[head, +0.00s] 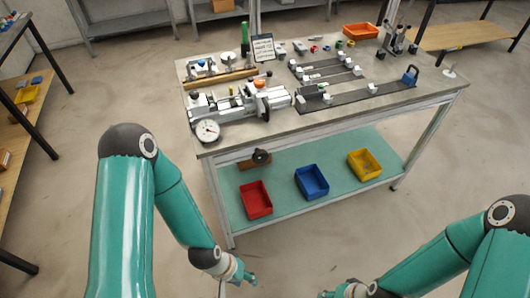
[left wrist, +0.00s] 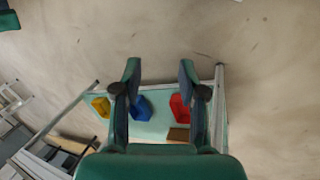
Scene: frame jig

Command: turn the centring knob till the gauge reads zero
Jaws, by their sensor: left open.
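A round white dial gauge (head: 207,130) stands at the near left corner of the workbench, at the end of a grey metal jig (head: 235,104). Its reading is too small to make out. An orange knob (head: 260,83) tops the jig, and a dark round knob (head: 261,156) sits below the bench's front edge; I cannot tell which is the centring knob. My left gripper (head: 246,276) is low in front of the bench, apart from the jig. The left wrist view shows its fingers (left wrist: 160,70) open and empty. My right gripper (head: 328,294) is at the bottom edge, partly cut off.
The workbench (head: 300,135) also carries black rails (head: 360,96), a blue padlock-shaped part (head: 410,76), a sign (head: 263,47) and an orange bin (head: 360,31). Red (head: 256,199), blue (head: 312,181) and yellow (head: 364,164) bins stand on its lower shelf. The floor in front is clear.

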